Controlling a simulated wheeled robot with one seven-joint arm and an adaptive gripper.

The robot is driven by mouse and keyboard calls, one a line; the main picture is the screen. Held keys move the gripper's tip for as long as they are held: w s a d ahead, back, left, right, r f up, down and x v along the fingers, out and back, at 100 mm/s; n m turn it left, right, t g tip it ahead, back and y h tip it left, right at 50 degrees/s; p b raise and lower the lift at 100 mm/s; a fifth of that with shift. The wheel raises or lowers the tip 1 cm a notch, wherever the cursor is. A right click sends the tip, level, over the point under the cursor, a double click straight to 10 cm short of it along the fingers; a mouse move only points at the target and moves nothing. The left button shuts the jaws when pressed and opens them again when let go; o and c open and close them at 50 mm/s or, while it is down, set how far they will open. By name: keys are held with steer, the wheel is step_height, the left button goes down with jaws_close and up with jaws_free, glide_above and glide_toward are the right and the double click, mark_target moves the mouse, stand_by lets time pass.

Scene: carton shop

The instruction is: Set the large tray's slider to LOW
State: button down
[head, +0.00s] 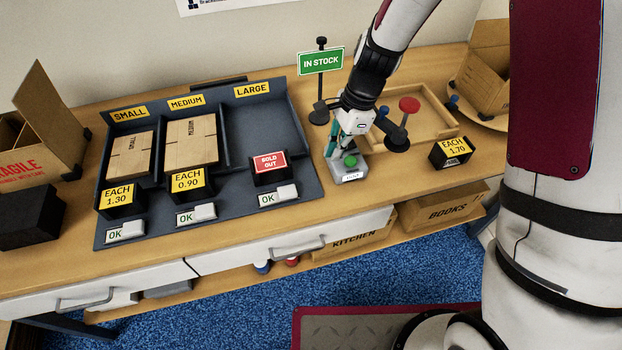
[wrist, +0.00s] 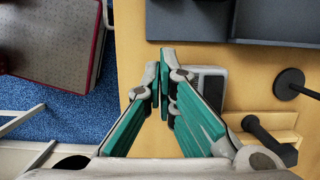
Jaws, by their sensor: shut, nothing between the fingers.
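The large tray (head: 253,120) is the empty right bay of the dark grey rack, under the yellow LARGE label (head: 252,89). A red SOLD OUT card (head: 270,161) stands at its front. Its slider (head: 287,192) lies in front of the card, with OK showing at the left of the pale cover. My gripper (head: 335,150) is shut and empty, right of the rack, above or beside a small grey box with a green button (head: 350,161). In the wrist view my fingertips (wrist: 165,72) meet beside a grey box (wrist: 212,84). The slider is not seen there.
The small (head: 130,157) and medium (head: 192,145) trays hold flat cartons, and their sliders show OK. The IN STOCK sign (head: 321,61) stands behind my gripper. A wooden tray (head: 432,127) with a red-topped stamp (head: 408,105) lies right. Bare wood separates rack and gripper.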

mark_target(286, 191)
steer(key=shift+f, duration=0.2)
steer(key=x, duration=0.9)
steer(key=shift+f, duration=0.1)
steer(key=a, duration=0.2)
steer(key=s+a, duration=0.1)
steer(key=shift+f, duration=0.3)
steer(key=shift+s+a, duration=0.1)
steer(key=shift+a, duration=0.4)
steer(key=shift+s+a+p, duration=0.15)
steer(key=shift+s+a, duration=0.1)
steer(key=shift+a, duration=0.65)
steer(key=shift+s+a+p, duration=0.2)
steer(key=shift+s+a, duration=0.05)
steer(key=shift+a, duration=0.65)
steer(key=shift+s+a+p, duration=0.15)
steer(key=shift+s+a, duration=0.1)
steer(key=shift+a, duration=0.65)
